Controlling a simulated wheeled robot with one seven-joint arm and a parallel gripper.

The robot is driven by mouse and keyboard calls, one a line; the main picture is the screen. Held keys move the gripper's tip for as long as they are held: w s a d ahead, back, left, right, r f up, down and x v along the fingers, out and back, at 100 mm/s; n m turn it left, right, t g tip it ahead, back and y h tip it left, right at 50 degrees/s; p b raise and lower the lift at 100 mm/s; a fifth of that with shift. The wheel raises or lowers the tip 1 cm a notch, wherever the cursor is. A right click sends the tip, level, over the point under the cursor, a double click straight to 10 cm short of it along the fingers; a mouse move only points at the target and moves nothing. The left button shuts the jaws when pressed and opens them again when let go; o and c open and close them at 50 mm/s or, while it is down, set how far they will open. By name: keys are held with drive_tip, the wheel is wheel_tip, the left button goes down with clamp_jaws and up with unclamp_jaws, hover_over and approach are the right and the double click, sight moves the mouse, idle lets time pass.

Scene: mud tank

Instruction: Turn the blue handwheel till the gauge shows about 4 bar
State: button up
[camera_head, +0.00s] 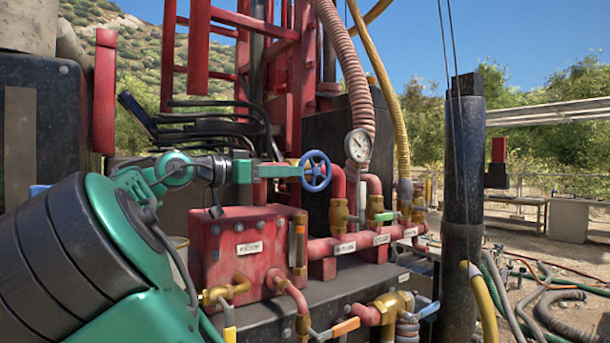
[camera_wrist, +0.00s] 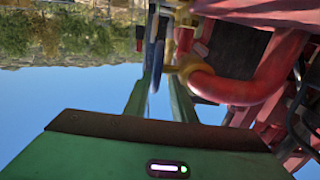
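The blue handwheel (camera_head: 316,171) stands upright in the middle of the head view, on the red pipework. The gauge (camera_head: 358,145) has a white face just right of and above it; its dark needle is too small to read. My gripper (camera_head: 292,171) reaches in from the left, with its fingertips at the wheel's left side. In the wrist view the wheel (camera_wrist: 153,48) shows nearly edge-on at the fingertips. My gripper (camera_wrist: 161,88) is open there, with a gap between the fingers. The wheel's rim lies close to the left finger; I cannot tell whether they touch.
A red tank (camera_head: 240,252) with brass fittings sits below my gripper. A ribbed hose (camera_head: 349,75) and a yellow hose (camera_head: 387,75) hang behind the gauge. A dark post (camera_head: 463,170) stands to the right. Several hoses lie on the ground at far right.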

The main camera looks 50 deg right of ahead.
sight(310, 171)
drive_tip(key=x, duration=0.8)
drive_tip(key=shift+d, duration=0.3)
clamp_jaws()
